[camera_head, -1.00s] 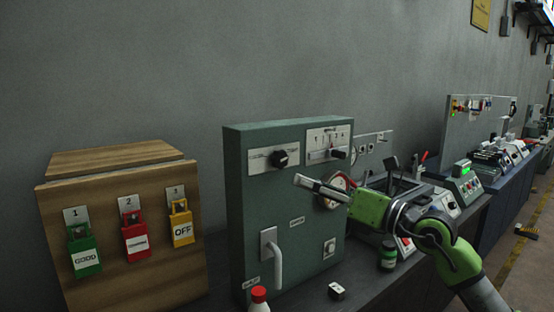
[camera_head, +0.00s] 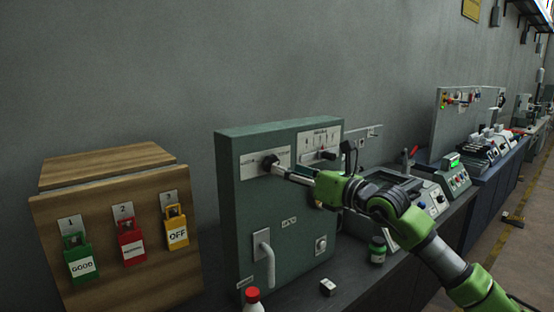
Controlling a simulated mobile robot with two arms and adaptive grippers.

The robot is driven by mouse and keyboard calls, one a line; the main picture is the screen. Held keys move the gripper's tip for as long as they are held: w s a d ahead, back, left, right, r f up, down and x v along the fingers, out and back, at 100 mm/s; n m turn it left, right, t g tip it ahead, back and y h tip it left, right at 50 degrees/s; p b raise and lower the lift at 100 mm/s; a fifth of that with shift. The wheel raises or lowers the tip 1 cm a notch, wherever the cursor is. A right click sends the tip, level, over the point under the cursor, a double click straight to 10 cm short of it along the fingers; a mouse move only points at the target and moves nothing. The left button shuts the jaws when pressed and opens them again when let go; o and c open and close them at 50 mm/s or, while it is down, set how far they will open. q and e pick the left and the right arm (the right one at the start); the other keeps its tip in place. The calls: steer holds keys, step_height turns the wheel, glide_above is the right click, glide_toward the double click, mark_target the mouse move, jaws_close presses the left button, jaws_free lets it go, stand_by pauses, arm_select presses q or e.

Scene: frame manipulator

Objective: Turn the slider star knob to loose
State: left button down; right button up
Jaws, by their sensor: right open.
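My left gripper is not in view.
A wooden box (camera_head: 100,245) with green, red and yellow padlocks stands at left. A grey handle (camera_head: 265,258) sticks out low on the panel. A red-capped bottle (camera_head: 252,298), a small block (camera_head: 327,287) and a dark green jar (camera_head: 377,250) stand in front.

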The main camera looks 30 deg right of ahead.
steer(key=shift+w+a+p, duration=0.25)
steer(key=shift+w+p, duration=0.5)
steer(key=shift+w, duration=0.65)
steer(key=shift+w+a+p, duration=0.2)
steer(key=shift+w+p, duration=0.5)
steer(key=shift+w, duration=0.7)
steer(key=c, duration=1.1)
